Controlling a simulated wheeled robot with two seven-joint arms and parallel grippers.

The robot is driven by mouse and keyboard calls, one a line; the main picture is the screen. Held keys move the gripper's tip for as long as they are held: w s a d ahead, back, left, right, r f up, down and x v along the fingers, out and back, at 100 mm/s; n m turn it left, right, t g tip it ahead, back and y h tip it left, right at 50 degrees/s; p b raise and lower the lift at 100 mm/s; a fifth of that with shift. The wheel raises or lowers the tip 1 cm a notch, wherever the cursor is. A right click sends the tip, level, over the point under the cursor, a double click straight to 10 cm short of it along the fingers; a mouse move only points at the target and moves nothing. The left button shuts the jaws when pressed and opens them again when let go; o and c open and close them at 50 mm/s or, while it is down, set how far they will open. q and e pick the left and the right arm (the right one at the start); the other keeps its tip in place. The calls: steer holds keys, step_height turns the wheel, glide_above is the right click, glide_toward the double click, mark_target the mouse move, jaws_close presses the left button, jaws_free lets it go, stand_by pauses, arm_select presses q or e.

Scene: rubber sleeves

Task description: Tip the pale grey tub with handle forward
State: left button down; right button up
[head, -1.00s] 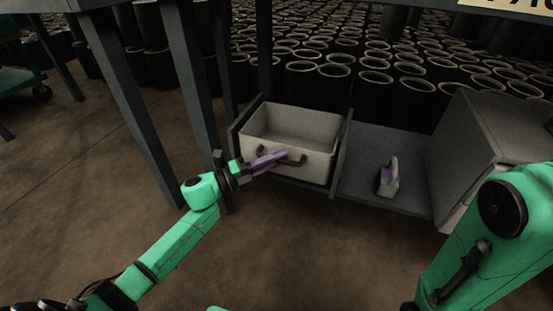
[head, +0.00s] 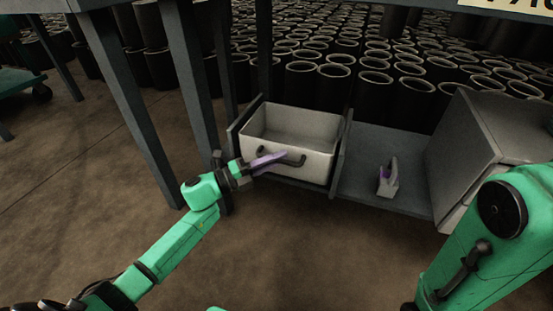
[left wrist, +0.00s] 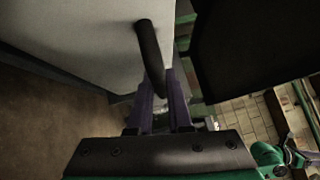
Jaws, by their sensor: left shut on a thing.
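The pale grey tub (head: 317,160) is an open, empty box on the low shelf in the head view, standing level. Its dark bar handle (head: 296,161) is on the front face. My left gripper (head: 270,158) is at the left part of that handle, its purple fingers shut on it. In the left wrist view the handle (left wrist: 149,52) runs down between the purple fingers (left wrist: 160,104), and the tub's pale wall (left wrist: 85,40) fills the upper left. My right arm shows at the right of the head view, but its gripper is out of view.
A small pale item with purple on it (head: 388,182) stands on the shelf (head: 360,150) right of the tub. A grey cabinet (head: 480,135) is farther right. Table legs (head: 120,90) rise at left. Several black tubes (head: 333,85) stand behind. The floor in front is clear.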

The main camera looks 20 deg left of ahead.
mark_target(291, 170)
arm_select(q)
steer(key=shift+f, duration=0.1)
stand_by(0.4)
steer(key=shift+f, duration=0.15)
steer(key=f+b, duration=0.1)
steer(key=m+h+b, duration=0.1)
steer(key=b, duration=0.1)
steer(key=shift+s+f, duration=0.2)
steer(key=shift+f, duration=0.15)
steer(key=shift+f+b, duration=0.25)
steer(key=shift+b, duration=0.25)
steer(key=shift+w+f+b, duration=0.2)
steer(key=shift+f+b, duration=0.25)
steer(key=shift+f, duration=0.65)
steer(key=shift+w+f+b, duration=0.15)
steer(key=shift+f+b, duration=0.25)
steer(key=shift+f, duration=0.7)
